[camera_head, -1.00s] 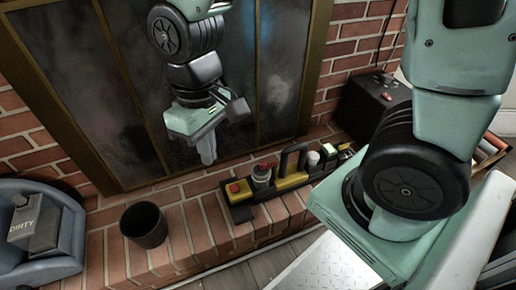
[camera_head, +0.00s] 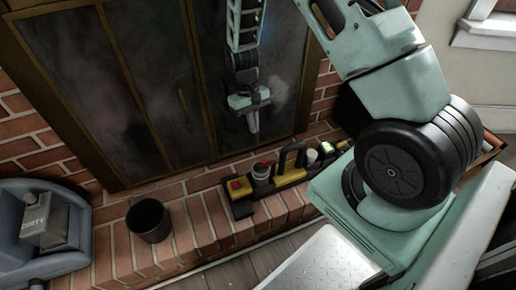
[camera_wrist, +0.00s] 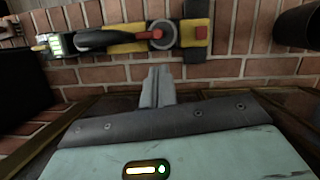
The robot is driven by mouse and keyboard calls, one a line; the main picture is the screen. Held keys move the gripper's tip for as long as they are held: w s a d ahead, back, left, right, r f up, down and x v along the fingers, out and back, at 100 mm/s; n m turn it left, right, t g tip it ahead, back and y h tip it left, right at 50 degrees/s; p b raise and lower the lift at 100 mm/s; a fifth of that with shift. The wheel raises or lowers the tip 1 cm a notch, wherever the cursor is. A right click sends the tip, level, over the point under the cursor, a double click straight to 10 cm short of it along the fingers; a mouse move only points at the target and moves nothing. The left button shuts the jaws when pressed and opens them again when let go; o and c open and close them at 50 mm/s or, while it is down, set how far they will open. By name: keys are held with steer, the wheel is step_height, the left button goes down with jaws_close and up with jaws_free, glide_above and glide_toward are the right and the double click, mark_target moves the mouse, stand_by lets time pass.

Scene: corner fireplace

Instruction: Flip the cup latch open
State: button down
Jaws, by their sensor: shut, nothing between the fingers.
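A small cup with a red top (camera_head: 262,171) stands in the black and yellow caddy (camera_head: 243,209) on the brick hearth. In the wrist view the cup (camera_wrist: 160,34) shows from above as a grey round thing with a red middle. The state of its latch is too small to tell. My gripper (camera_head: 253,130) hangs in front of the dark fireplace doors, above and behind the caddy, pointing down. Its fingers (camera_wrist: 157,84) are shut, empty and apart from the cup.
The caddy also holds a red button on a yellow block (camera_head: 238,187), a black handle (camera_head: 293,155) and a white-topped bottle (camera_head: 312,157). A black bin (camera_head: 149,220) stands left of it. A grey box marked DIRTY (camera_head: 45,222) lies far left. Bare brick separates bin and caddy.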

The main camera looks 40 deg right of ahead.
steer(key=b+x, duration=0.3)
steer(key=x, duration=0.7)
